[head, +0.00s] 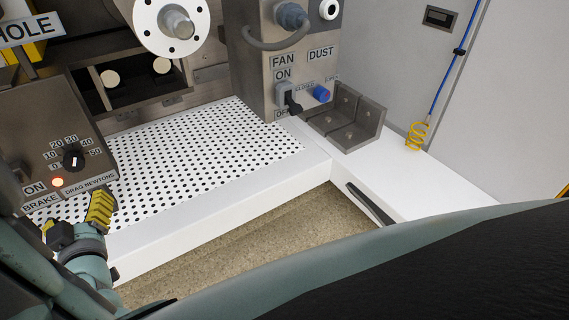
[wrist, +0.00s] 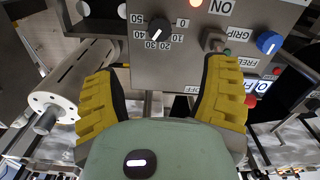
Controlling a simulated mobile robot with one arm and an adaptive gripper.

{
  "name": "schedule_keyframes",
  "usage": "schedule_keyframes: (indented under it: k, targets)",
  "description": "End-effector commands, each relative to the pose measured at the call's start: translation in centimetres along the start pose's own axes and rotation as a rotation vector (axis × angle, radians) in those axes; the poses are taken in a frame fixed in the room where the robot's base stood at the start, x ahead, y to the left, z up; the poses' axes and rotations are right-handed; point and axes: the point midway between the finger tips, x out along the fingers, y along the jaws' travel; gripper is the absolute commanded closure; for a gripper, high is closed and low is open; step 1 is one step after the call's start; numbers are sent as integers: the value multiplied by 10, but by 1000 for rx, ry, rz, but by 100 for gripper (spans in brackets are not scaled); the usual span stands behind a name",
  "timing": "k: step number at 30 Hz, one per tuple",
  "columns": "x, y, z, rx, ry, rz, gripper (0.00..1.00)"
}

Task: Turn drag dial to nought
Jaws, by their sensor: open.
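The drag dial (head: 73,160) is a black knob on a dark metal box at the left in the head view, above a DRAG NEWTONS label. Its scale runs from 0 to 50. In the wrist view the dial (wrist: 158,28) appears upside down at the top. Its white pointer is at about 30. My gripper (wrist: 164,72) is open and empty, its yellow fingers spread below the dial in the wrist view and apart from it. In the head view my gripper (head: 99,210) is at the lower left, close to the box's lower front edge; one finger is mostly hidden.
A lit orange lamp (head: 57,182) sits beside the dial. A blue knob (wrist: 268,42) and a GRIP/FREE switch (wrist: 214,40) are on the same box. A perforated white table (head: 220,145) lies right of it. A fan switch box (head: 285,60) and metal roller (wrist: 70,85) stand nearby.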

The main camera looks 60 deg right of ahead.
Motion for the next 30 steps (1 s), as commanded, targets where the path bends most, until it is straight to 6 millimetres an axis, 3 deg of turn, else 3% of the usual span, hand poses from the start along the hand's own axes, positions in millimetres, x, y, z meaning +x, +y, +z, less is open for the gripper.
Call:
schedule_keyframes:
  k: [8,30]
  targets:
    - [15,2,0,2,7,15,26]
    - [123,5,2,1,5,17,26]
